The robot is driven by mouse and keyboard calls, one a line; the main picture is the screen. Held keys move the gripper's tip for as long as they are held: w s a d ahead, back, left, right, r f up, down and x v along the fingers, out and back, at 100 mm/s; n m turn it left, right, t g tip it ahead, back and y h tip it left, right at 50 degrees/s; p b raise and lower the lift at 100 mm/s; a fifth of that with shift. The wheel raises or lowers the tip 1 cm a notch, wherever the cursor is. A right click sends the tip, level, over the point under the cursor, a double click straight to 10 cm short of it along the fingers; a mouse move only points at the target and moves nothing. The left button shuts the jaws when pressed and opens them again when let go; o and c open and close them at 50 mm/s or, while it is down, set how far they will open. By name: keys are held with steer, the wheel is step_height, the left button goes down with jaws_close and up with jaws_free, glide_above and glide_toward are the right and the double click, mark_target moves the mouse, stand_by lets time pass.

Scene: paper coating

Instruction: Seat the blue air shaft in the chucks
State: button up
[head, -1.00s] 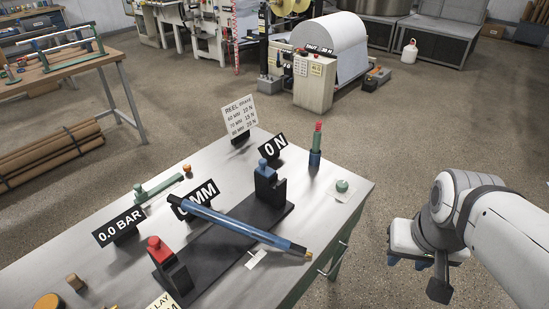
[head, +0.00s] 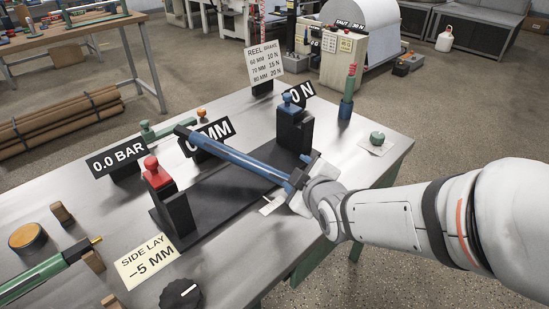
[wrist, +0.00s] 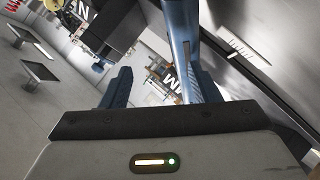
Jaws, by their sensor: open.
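The blue air shaft (head: 229,152) lies slantwise across the black chuck base (head: 225,205), between the two chucks and in neither. The red-topped chuck (head: 172,202) stands at the near left, and the blue-topped chuck (head: 292,129) at the far right. My gripper (head: 300,181) is at the shaft's right end and hides its tip. In the wrist view, the fingers (wrist: 162,88) of my gripper are apart, and the shaft (wrist: 179,30) runs by the right finger. I cannot tell whether they touch.
Signs reading 0.0 BAR (head: 118,158), SIDE LAY -5 MM (head: 146,260) and REEL BRAKE (head: 264,63) stand or lie about the bench (head: 345,205). A green-and-blue upright post (head: 347,98) and a green knob (head: 377,138) are at the right. A green shaft (head: 40,275) lies front left.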

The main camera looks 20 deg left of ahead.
mark_target(258, 169)
steer(key=a+f+n+y+b, duration=0.1)
steer(key=a, duration=0.1)
steer(key=s+a+f+n+y+b, duration=0.1)
steer(key=a, duration=0.1)
steer(key=s+a+f+n+y+b, duration=0.1)
steer(key=a, duration=0.1)
steer(key=shift+s+a+n+t, duration=0.1)
steer(key=shift+a+n+t, duration=0.2)
steer(key=shift+n, duration=0.1)
steer(key=shift+w+a, duration=0.2)
steer(key=shift+a, duration=0.1)
steer(key=x, duration=0.2)
steer(key=b+x, duration=0.1)
steer(key=x, duration=0.1)
steer(key=r+x, duration=0.1)
steer(key=x, duration=0.2)
steer(key=shift+w, duration=0.1)
steer(key=shift+c, duration=0.3)
jaws_close()
steer(key=shift+r, duration=0.15)
